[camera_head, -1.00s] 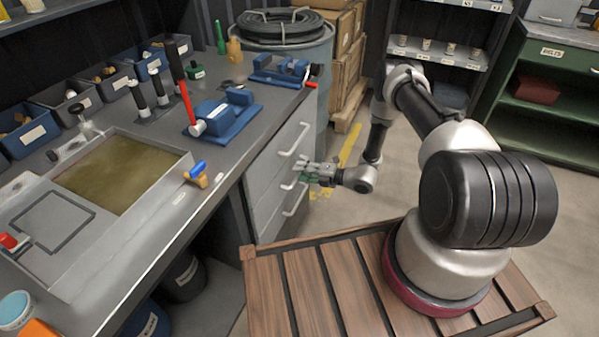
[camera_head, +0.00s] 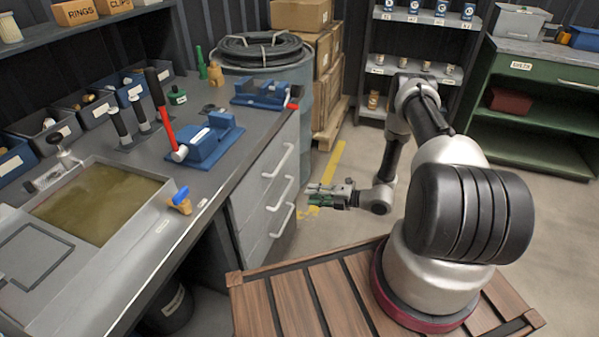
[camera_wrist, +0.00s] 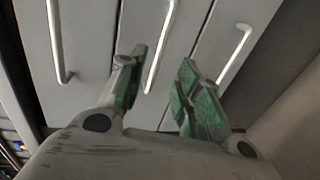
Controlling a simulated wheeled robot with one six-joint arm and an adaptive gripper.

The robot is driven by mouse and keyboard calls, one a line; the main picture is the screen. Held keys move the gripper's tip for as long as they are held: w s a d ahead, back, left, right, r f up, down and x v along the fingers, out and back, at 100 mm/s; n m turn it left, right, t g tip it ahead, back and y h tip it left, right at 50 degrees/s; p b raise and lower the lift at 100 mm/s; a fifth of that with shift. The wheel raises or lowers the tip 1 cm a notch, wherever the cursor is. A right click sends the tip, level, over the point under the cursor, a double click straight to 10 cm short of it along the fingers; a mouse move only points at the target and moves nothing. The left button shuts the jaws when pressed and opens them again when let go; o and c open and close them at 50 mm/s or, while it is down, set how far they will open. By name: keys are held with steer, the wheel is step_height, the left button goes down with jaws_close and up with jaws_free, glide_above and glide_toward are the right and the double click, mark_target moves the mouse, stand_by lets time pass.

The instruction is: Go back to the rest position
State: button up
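My gripper (camera_head: 322,195) is in front of the grey drawer unit (camera_head: 254,208), to the right of its handles and apart from them in the head view. In the wrist view my gripper (camera_wrist: 158,88) shows two green-padded fingers spread apart with nothing between them. Behind the fingers are the drawer fronts with their white bar handles (camera_wrist: 163,45). The drawers look shut.
A hose coil (camera_head: 262,48) lies on a drum. Cardboard boxes (camera_head: 327,75) and green shelving (camera_head: 535,117) stand behind. Floor right of the drawers is clear.

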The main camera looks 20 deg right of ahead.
steer(key=s+a+f+n+g+y, duration=0.15)
steer(key=s+n+g, duration=0.25)
steer(key=s+n, duration=0.45)
steer(key=s+d+r+n+g, duration=0.1)
steer(key=s+r+n+g, duration=0.4)
steer(key=s+r+n, duration=0.25)
steer(key=s+d+r+n+g+h, duration=0.1)
steer(key=s+d+r+n+h, duration=0.25)
steer(key=r+n, duration=0.5)
steer(key=s+d+r+n+g+h, duration=0.15)
steer(key=d+r+n+h, duration=0.35)
steer(key=r, duration=0.6)
steer(key=s+d+r+n+g+h, duration=0.1)
steer(key=s+d+r+n+h, duration=0.15)
steer(key=r+n, duration=0.7)
steer(key=s+a+r+n+t+h, duration=0.1)
steer(key=s+r+n+t, duration=0.1)
steer(key=r, duration=0.6)
steer(key=s+r+n+t+h, duration=0.2)
steer(key=s+r+t, duration=0.2)
steer(key=r, duration=0.5)
steer(key=shift+s+a+r+t, duration=0.15)
steer(key=shift+s+a+t, duration=0.25)
steer(key=shift+t, duration=0.45)
